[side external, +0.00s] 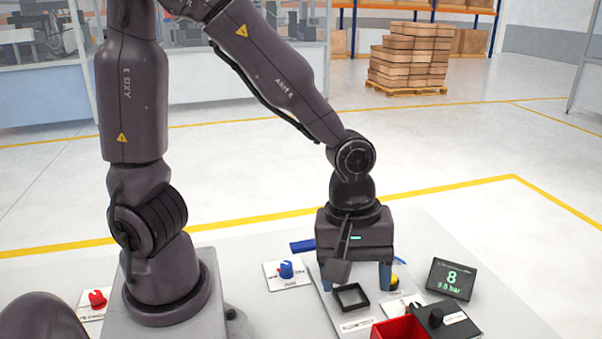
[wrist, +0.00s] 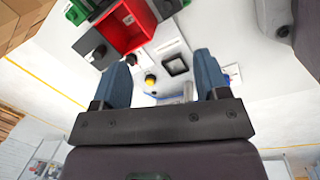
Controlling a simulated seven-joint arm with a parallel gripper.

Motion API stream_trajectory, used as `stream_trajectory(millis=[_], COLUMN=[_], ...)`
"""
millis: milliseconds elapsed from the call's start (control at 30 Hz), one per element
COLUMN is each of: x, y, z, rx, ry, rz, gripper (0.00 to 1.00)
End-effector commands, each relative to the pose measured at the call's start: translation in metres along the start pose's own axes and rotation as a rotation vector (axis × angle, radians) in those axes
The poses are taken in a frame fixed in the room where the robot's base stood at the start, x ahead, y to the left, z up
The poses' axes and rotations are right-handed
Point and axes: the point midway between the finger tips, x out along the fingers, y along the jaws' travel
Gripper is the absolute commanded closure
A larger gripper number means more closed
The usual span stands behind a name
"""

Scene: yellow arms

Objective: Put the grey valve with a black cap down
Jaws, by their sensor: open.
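My gripper (side external: 356,284) is open, pointing down over the panel, its two blue fingers spread. In the wrist view my gripper (wrist: 165,66) shows a wide gap with nothing clasped in it. A small grey upright shape (wrist: 188,91) shows low between the fingers, near the gripper body; I cannot tell whether it is the grey valve, and no black cap can be made out on it. In the side view the valve cannot be identified. A black square frame (side external: 350,297) lies on the panel below the gripper; it also shows in the wrist view (wrist: 175,65).
A red bin (side external: 402,328) and a black box with a knob (side external: 437,317) stand at the front right. A display (side external: 451,279) reads 8 and 0.0 bar. A yellow button (side external: 396,283) is close to the right finger. A blue knob (side external: 286,269) is left.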

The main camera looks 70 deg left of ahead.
Motion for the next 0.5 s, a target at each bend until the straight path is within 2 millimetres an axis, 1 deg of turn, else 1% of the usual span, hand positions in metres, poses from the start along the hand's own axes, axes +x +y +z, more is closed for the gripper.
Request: stream_trajectory(millis=[33, 133, 200, 300, 400, 500], x=[-0.026, -0.067, -0.092, -0.121, -0.14, -0.151], y=[-0.002, -0.013, -0.025, -0.044, -0.06, -0.071], z=[-0.008, -0.02, -0.029, -0.038, -0.043, -0.046], rx=[0.12, 0.406, 0.597, 0.836, 1.011, 1.122], ry=[-0.007, 0.038, 0.107, 0.227, 0.337, 0.41], rz=[0.063, 0.151, 0.194, 0.213, 0.192, 0.159], gripper=[0.32, 0.32, 0.32, 0.32, 0.32, 0.32])
